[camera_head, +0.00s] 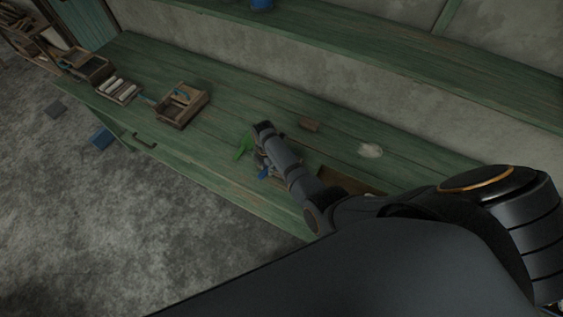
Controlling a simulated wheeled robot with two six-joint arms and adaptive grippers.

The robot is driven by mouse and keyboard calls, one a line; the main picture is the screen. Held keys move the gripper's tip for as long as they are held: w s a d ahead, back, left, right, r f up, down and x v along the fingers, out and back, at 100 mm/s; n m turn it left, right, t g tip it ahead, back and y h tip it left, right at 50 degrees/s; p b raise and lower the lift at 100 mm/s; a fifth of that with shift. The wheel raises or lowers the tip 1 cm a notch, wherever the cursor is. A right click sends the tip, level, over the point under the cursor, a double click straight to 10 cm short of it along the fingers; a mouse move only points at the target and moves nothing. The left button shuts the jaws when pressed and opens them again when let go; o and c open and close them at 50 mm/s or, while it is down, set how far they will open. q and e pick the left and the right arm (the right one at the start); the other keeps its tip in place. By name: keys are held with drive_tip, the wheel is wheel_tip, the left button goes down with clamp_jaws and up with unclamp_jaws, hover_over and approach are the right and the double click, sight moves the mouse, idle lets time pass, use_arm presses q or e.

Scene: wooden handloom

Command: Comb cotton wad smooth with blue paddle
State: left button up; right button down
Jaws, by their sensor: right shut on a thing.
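A small whitish cotton wad (370,150) lies on the green bench (235,110), right of my right gripper and apart from it. My right arm reaches in from the right, and its gripper (263,165) is low over the bench near the front edge. A bit of blue, which looks like the blue paddle (263,173), shows at the gripper; most of it is hidden by the gripper and arm. The right gripper is shut on it, though the fingers are hard to make out. My left gripper is not in view.
A green piece (243,147) is just left of the gripper. A brown block (309,124) lies behind it. A wooden box (180,105) and a tray of white rolls (118,91) stand further left. A brown board (345,184) is partly behind my arm.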

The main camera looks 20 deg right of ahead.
drive_tip(key=shift+w+a+b, duration=0.45)
drive_tip(key=shift+w+a, duration=0.25)
drive_tip(key=shift+w, duration=0.2)
drive_tip(key=shift+r, duration=0.1)
drive_tip(key=shift+s+d+r+p, duration=0.1)
drive_tip(key=shift+s+d+p, duration=0.1)
drive_tip(key=shift+p, duration=0.2)
drive_tip(key=shift+s+d+r+p, duration=0.1)
drive_tip(key=shift+s+d+p, duration=0.55)
drive_tip(key=shift+p, duration=0.5)
drive_tip(key=shift+s+d+f, duration=0.15)
drive_tip(key=shift+s+d, duration=0.1)
drive_tip(key=shift+s, duration=0.2)
drive_tip(key=shift+s+d+f, duration=0.15)
drive_tip(key=shift+s+d, duration=0.05)
drive_tip(key=shift+s, duration=0.2)
drive_tip(key=shift+s+d, duration=0.3)
drive_tip(key=shift+s, duration=0.05)
drive_tip(key=shift+a, duration=0.1)
